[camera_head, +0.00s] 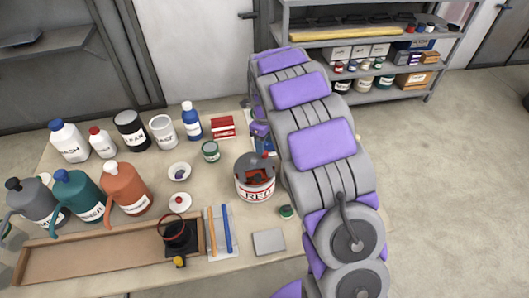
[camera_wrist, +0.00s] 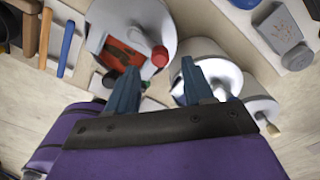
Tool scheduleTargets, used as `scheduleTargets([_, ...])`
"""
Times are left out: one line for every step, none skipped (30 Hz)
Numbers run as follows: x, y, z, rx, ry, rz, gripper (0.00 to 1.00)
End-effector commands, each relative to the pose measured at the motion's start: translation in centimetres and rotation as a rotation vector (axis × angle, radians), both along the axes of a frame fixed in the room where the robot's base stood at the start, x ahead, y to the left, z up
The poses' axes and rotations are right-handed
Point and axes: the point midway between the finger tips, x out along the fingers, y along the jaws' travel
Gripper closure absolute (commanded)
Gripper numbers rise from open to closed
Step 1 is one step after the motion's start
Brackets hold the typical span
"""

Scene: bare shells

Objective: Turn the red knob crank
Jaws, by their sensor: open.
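The can marked RED (camera_head: 256,188) stands upright on the table, left of my arm in the head view. A small red knob (camera_head: 265,154) shows at its top. In the wrist view the can's round top (camera_wrist: 140,15) has a dark red opening, and the red knob (camera_wrist: 160,57) stands near its edge. My gripper (camera_wrist: 160,72) is open, with its two blue fingers apart. In that view the knob appears between the fingertips, with no clear contact. The gap in depth is hard to tell.
In the wrist view a pale cylinder (camera_wrist: 212,58) lies behind the right finger. In the head view several bottles, such as the orange one (camera_head: 126,188), fill the table's left. A grey block (camera_head: 269,241) and blue-handled tool (camera_head: 227,229) lie in front. Shelves (camera_head: 390,88) stand behind.

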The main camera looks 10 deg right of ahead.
Motion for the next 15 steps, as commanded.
scheduleTargets([-0.1,0.0,-1.2,0.001,0.005,0.0,0.48])
scheduleTargets([-0.2,0.0,-1.6,0.001,0.006,0.0,0.48])
scheduleTargets([-0.2,0.0,-2.2,0.001,0.006,0.0,0.48])
scheduleTargets([-0.1,0.0,-2.6,0.001,0.005,0.0,0.48])
scheduleTargets([-0.1,0.0,-3.0,0.0,0.004,0.0,0.48])
scheduleTargets([-0.1,0.0,-3.3,0.0,0.003,0.0,0.48])
scheduleTargets([0.0,0.0,-3.6,0.001,0.002,0.0,0.48])
scheduleTargets([0.0,0.0,-3.8,0.0,0.001,0.0,0.48])
scheduleTargets([0.0,0.0,-4.0,0.001,0.001,0.0,0.48])
scheduleTargets([0.0,0.0,-4.2,0.001,0.001,0.001,0.48])
scheduleTargets([0.0,0.0,-4.3,0.0,0.0,0.001,0.48])
scheduleTargets([0.0,0.0,-4.3,0.0,0.0,0.001,0.48])
scheduleTargets([0.0,0.0,-4.4,0.0,0.0,0.001,0.48])
scheduleTargets([0.0,0.0,-4.4,0.0,0.0,0.001,0.48])
scheduleTargets([0.0,0.0,-4.4,0.0,0.0,0.001,0.48])
